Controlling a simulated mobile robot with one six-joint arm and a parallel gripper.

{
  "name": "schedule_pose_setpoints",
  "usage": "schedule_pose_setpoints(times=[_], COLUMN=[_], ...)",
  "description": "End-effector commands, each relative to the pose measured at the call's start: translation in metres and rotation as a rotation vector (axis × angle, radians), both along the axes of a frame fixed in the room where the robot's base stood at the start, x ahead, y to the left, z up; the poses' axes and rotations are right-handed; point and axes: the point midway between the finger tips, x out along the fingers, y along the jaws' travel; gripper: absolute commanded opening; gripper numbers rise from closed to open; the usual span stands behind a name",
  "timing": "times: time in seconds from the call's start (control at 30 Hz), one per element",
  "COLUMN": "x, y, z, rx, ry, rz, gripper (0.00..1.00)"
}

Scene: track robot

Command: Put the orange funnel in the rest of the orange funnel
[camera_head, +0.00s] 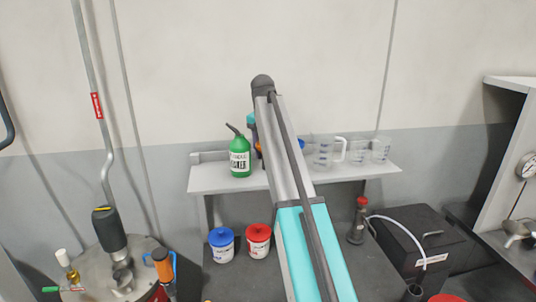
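A small orange patch (258,147) shows at the left edge of my arm, just right of the green can on the wall shelf. It may be part of the orange funnel, but too little shows to tell. My arm reaches up and away over the bench to the shelf and covers the shelf's middle. My gripper is hidden behind my own arm, so its fingers and anything in them do not show. I cannot make out the rest of the orange funnel.
The wall shelf (217,180) holds a green spouted can (240,157) and clear measuring jugs (323,152). Below stand a blue-lidded tub (222,246), a red-lidded tub (258,243), a red-topped bottle (358,222) and a dark box (418,240). A metal vessel (100,265) stands left.

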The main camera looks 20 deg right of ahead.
Motion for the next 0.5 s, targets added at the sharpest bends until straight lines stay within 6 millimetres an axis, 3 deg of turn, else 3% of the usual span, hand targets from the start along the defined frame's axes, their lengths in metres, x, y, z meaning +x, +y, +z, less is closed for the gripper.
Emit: schedule_pose_setpoints(times=[0.1,0.13,0.23,0.5], x=[0.0000,0.0000,0.0002,0.0002], y=[0.0003,0.0004,0.0005,0.0008], z=[-0.0018,-0.0016,-0.0014,-0.0015], rx=[0.000,0.000,0.000,0.000], ry=[0.000,0.000,0.000,0.000], rz=[0.000,0.000,0.000,0.001], gripper=[0.34,0.62,0.79,0.80])
